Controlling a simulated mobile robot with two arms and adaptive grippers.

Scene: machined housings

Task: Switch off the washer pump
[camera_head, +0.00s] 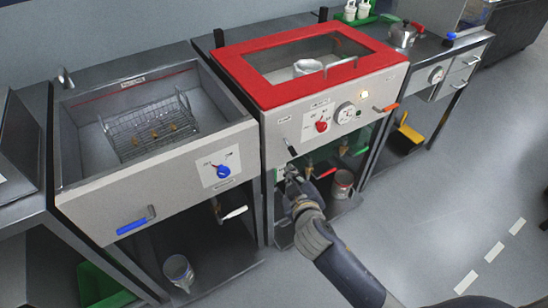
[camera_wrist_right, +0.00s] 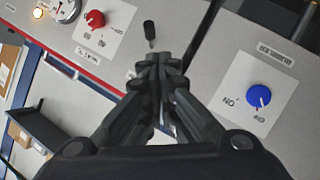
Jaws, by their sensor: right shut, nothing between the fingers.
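The red-lidded machine (camera_head: 245,80) has a front panel with a red knob (camera_head: 321,126), a round dial (camera_head: 346,113) and a small black-handled switch (camera_head: 291,147) near its left edge. The switch (camera_wrist_right: 150,30) also shows in the right wrist view, just beyond my fingertips. My right gripper (camera_head: 291,174) is shut and empty, just below the switch; a small gap seems to separate them. The basin unit to the left has a blue knob (camera_head: 222,171), seen in the wrist view (camera_wrist_right: 258,96) too. Panel labels are too small to read surely. My left gripper is out of view.
A wire basket (camera_head: 152,130) stands in the left basin. A blue handle (camera_head: 132,226), a white-handled lever (camera_head: 235,213) and an orange handle (camera_head: 387,108) stick out nearby. A lit lamp (camera_head: 364,93) is on the panel. The floor at right is clear.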

